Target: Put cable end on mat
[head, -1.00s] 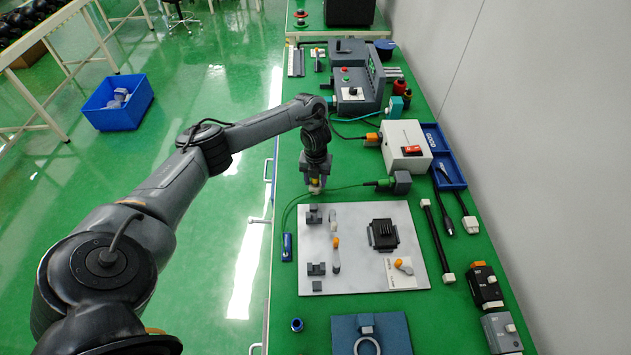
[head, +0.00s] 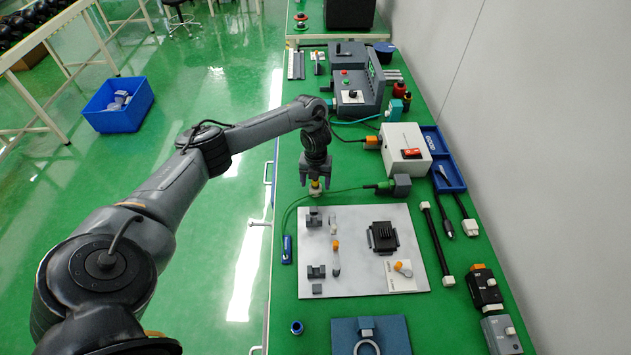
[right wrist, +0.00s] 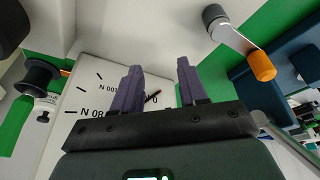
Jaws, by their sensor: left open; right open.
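The light plate (head: 345,285) carries grey blocks, a black fixture (head: 382,236) and orange-tipped levers. A white box (head: 405,148), blue tray (head: 443,160) and black rod (head: 437,243) line the right side. A small blue ring (head: 297,327) stands near the mat.

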